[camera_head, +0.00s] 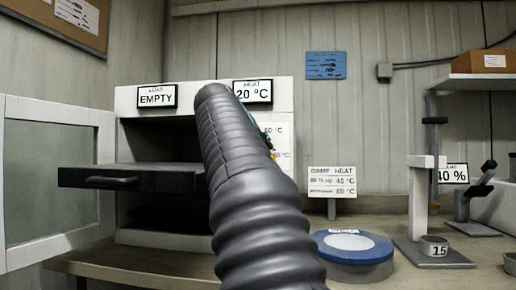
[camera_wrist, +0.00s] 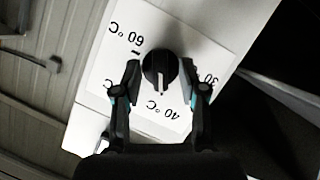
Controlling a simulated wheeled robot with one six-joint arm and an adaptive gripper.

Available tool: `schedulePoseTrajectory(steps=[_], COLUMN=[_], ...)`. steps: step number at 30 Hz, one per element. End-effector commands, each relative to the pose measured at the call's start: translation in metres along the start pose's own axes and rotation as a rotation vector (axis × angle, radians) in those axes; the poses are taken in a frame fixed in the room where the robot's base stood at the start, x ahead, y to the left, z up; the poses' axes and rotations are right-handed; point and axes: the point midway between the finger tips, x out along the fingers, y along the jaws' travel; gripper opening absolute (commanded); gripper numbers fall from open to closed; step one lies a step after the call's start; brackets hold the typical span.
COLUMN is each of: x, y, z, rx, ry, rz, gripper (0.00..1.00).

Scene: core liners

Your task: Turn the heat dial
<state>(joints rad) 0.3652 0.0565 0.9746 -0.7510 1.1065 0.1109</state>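The heat dial (camera_wrist: 160,70) is a round black knob on a white scale plate (camera_wrist: 210,60), printed with 60 °C, 40 °C and a partly hidden 30. The scale is upside down in the wrist view. A white line on the knob points down in the picture, toward the 40 °C side. My gripper (camera_wrist: 161,65) is open, with one finger on each side of the knob and small gaps between. In the head view my arm hides the knob, and the heat display (camera_head: 252,91) reads 20 °C.
The oven (camera_head: 205,240) has its glass door (camera_head: 48,180) open at left and a dark tray (camera_head: 130,178) sticking out. The load display (camera_head: 157,95) reads EMPTY. A sign (camera_head: 332,182) and a blue-topped round container (camera_head: 352,245) stand right of my arm on the bench.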

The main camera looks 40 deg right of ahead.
Motion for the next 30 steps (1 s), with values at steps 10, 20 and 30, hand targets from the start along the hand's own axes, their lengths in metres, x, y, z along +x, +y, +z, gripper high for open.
schedulePoseTrajectory(steps=[10,20,30], x=[-0.010,-0.071,-0.115], y=[0.000,-0.001,0.000], z=[-0.001,-0.001,0.000], rx=[0.000,-0.001,0.000], ry=[0.002,0.004,0.001], rz=[-0.001,-0.004,-0.001], gripper=[0.42,0.42,0.42])
